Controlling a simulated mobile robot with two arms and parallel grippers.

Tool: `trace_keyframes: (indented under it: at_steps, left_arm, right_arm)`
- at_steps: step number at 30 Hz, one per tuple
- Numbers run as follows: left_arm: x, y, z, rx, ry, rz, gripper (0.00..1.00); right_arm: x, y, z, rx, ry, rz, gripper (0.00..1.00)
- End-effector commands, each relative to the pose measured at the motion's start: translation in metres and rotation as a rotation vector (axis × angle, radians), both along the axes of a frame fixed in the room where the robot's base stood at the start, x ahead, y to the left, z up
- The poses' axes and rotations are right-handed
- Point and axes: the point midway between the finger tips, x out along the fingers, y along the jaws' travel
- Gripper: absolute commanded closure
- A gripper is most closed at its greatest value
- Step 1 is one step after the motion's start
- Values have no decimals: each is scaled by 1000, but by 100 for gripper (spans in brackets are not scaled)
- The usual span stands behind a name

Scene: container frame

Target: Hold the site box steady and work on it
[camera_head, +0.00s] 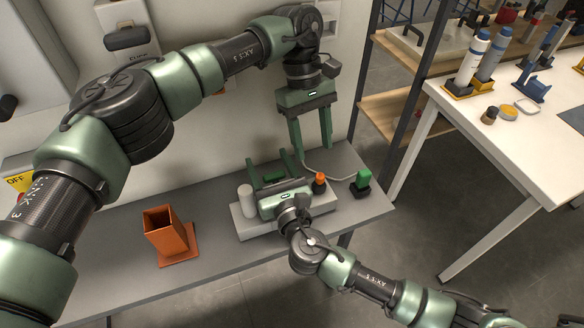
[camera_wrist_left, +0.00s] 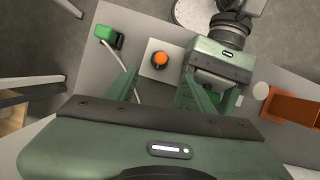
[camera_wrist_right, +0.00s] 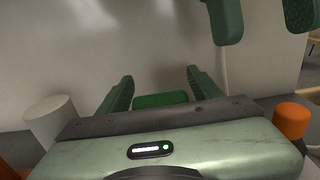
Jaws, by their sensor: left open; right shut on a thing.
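The site box (camera_head: 244,222) is a light grey box on the grey bench. A white cylinder (camera_head: 246,200) and an orange knob (camera_head: 319,179) are on its top; the knob also shows in the left wrist view (camera_wrist_left: 160,58). My right gripper (camera_head: 268,160) reaches over the box from the front, shut on a green block (camera_wrist_right: 160,100) between its fingers. Its body hides much of the box's top. My left gripper (camera_head: 311,146) points down, open and empty, above the knob and apart from it. A green plug (camera_head: 362,178) with a grey cable sits right of the box.
An orange open-topped holder (camera_head: 166,232) stands on the bench (camera_head: 110,254) left of the box. A pale wall with a dark handle (camera_head: 126,37) rises behind. A white table (camera_head: 470,110) with bottles and tools stands to the right. The bench between holder and box is clear.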

Motion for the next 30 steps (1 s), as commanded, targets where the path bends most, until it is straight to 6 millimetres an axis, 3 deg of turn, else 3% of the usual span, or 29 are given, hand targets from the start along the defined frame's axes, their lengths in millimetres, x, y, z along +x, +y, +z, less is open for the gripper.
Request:
trace_keyframes:
  at_steps: [5,21,30]
  left_arm:
    - [-7,-3,5,109,-6,243,47]
    - [-30,-13,26,361,-98,1308,47]
    - [-35,-17,33,363,-111,1630,47]
  right_arm:
    - [0,0,-1,-1,1,0,100]
    - [0,0,-1,-2,2,0,100]
    - [0,0,-1,-2,2,0,100]
